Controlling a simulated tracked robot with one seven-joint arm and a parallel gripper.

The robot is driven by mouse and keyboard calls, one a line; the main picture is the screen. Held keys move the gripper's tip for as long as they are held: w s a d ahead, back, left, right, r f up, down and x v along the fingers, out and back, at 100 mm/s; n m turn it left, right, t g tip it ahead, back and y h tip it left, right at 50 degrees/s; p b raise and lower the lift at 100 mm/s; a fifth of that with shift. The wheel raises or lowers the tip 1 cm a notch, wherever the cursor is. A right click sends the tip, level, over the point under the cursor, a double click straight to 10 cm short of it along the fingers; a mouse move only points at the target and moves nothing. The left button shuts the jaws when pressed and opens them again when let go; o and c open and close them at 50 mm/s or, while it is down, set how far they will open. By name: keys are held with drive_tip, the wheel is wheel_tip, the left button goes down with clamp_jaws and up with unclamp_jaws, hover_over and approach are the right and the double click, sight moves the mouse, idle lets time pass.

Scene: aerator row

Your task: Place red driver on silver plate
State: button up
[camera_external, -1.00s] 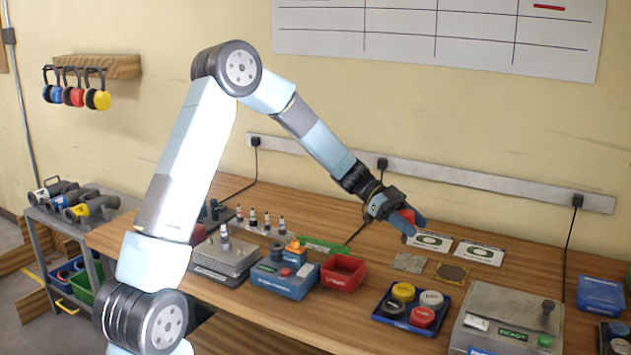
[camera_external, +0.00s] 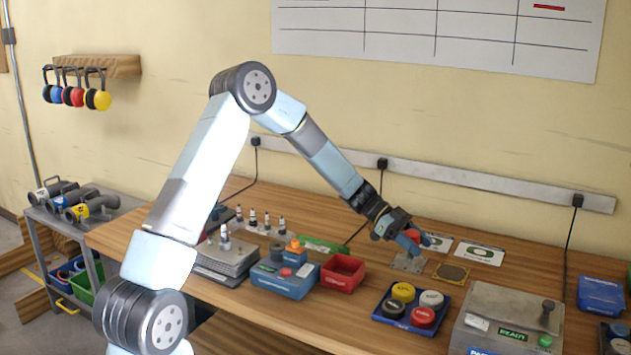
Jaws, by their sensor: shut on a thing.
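My gripper (camera_external: 419,245) is shut on the red driver (camera_external: 412,234), which shows as a small red shape between the blue fingers. The rest of the driver is hidden by the fingers. The silver plate (camera_external: 405,264) is a small grey square lying on the wooden bench. The gripper and driver are low over its far edge in the picture. I cannot tell whether the driver touches the plate.
A brass-coloured plate (camera_external: 451,272) lies right of the silver plate. White cards with green rings (camera_external: 480,253) lie behind. A blue tray (camera_external: 376,316) of coloured round caps, a red bin (camera_external: 343,273) and a grey box (camera_external: 508,318) stand nearer.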

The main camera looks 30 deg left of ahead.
drive_tip(key=o, duration=1.2)
drive_tip(key=shift+f, duration=0.1)
drive_tip(key=shift+c, duration=0.2)
